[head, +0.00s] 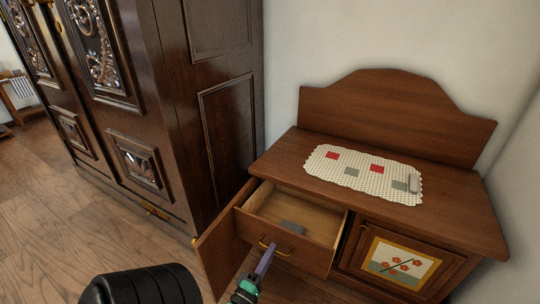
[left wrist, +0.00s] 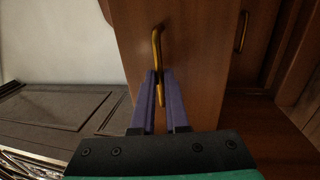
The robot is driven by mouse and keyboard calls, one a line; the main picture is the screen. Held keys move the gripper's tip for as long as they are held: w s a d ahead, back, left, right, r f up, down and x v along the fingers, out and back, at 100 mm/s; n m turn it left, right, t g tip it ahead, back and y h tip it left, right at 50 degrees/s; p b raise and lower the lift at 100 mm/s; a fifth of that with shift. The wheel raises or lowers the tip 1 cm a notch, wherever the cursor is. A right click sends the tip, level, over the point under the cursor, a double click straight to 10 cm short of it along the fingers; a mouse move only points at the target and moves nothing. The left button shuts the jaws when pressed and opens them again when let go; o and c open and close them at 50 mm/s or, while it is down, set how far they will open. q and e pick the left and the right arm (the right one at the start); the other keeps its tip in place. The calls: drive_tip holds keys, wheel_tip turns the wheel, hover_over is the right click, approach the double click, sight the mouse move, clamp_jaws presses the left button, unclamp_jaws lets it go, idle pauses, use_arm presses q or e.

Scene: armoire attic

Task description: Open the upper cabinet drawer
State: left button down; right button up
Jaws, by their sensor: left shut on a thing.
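My left gripper (head: 265,258) is at the drawer front. In the left wrist view its purple fingers (left wrist: 161,84) are on either side of the brass drawer handle (left wrist: 157,45), shut on it. The handle's right end also shows in the head view (head: 284,253). My right gripper is in neither view.
A cabinet door (head: 222,240) stands ajar below and left of the drawer. A painted flower door (head: 400,262) is at the right. A white lace runner (head: 345,172) lies on the cabinet top. A tall dark carved armoire (head: 185,110) stands close at left.

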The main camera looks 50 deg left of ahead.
use_arm(q)
drive_tip(key=c, duration=0.9)
unclamp_jaws()
drive_tip(key=shift+s, duration=0.1)
drive_tip(key=p+v, duration=0.2)
drive_tip(key=v, duration=1.2)
drive_tip(key=shift+s+d, duration=0.1)
drive_tip(key=shift+s, duration=0.1)
